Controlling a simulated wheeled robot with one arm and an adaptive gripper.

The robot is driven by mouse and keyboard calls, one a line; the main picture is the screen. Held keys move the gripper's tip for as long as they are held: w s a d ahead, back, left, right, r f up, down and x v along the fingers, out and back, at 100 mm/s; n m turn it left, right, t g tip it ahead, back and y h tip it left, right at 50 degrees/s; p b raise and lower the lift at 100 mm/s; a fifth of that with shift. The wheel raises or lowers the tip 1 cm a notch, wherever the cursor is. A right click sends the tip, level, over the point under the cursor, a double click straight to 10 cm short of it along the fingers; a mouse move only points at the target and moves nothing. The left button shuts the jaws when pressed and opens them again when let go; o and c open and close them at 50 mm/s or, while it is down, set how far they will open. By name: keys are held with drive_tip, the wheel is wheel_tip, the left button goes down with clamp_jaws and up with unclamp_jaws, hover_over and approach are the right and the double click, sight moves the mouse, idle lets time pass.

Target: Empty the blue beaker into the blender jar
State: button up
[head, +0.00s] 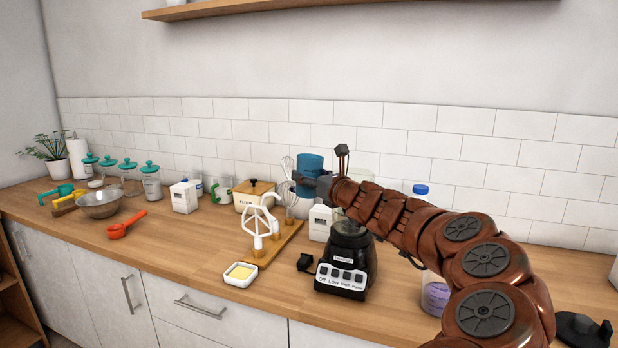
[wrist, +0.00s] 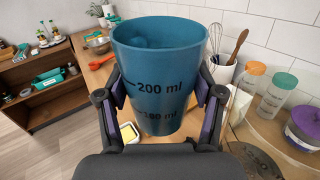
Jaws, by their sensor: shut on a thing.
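The blue beaker (head: 308,163) is in my gripper (head: 311,184), held upright in the air above the counter. In the wrist view the beaker (wrist: 160,85) stands between the two fingers of my gripper (wrist: 158,105), which press on its sides. It bears dark volume marks; a rounded form of the same blue shows inside near the rim, and I cannot tell what it is. The blender has a black base (head: 346,262) with several buttons. Its clear jar (head: 355,165) is mostly hidden behind my arm, and the beaker is to the left of it.
A mixer beater (head: 258,220) stands on a wooden board in front of the flour tin (head: 252,195). A butter dish (head: 241,273) is at the front edge. A blue-capped bottle (head: 420,190) stands behind my arm. The counter around the red scoop (head: 125,225) is mostly clear.

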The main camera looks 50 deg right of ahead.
sight(321, 167)
wheel_tip(321, 167, up, 2)
drive_tip(key=shift+s+d+r+m+p, duration=0.15)
drive_tip(key=shift+m+p, duration=0.25)
drive_tip(key=shift+p, duration=0.3)
drive_tip(key=shift+s+d+r+m, duration=0.1)
drive_tip(key=shift+s+d+m, duration=0.1)
drive_tip(key=shift+d+m, duration=0.5)
drive_tip(key=shift+a+r+m+t+p, duration=0.1)
drive_tip(key=shift+r+m+t+p, duration=0.2)
drive_tip(key=shift+m, duration=0.2)
drive_tip(key=shift+a+f, duration=0.15)
drive_tip(key=shift+a, duration=0.05)
